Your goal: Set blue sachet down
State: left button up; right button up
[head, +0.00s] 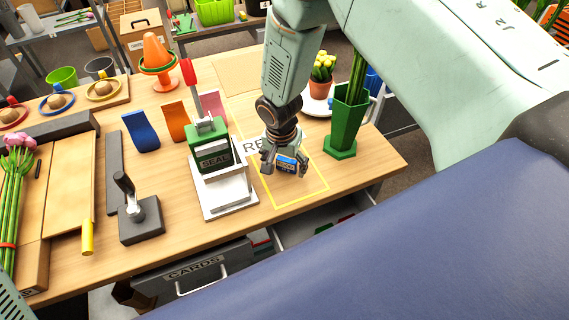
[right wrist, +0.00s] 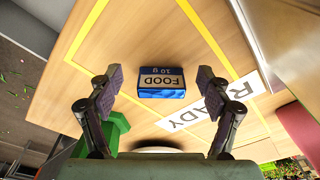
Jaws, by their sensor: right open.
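The blue sachet (head: 286,164), with a white label reading FOOD 10 g, lies inside the yellow-outlined area (head: 312,192) of the wooden table. It also shows in the right wrist view (right wrist: 162,90), flat on the wood near a yellow line. My right gripper (head: 284,171) points down over the sachet with its fingers spread. In the right wrist view, the fingers (right wrist: 154,76) stand to either side of the sachet, with gaps on both sides. The READY lettering (right wrist: 210,104) is beside it, partly hidden in the head view. My left gripper is out of view.
A white stand with a green SEAL press (head: 213,160) is just left of my right gripper. A green vase (head: 345,125) with stems stands to the right. An open drawer (head: 300,232) juts out below the table's front edge. Blue, orange and pink holders stand behind.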

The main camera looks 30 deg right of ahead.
jog(key=shift+r, duration=0.1)
notch_tip(320, 180, up, 12)
jog(key=s+a, duration=0.1)
jog(key=shift+p, duration=0.35)
dwell(0.4)
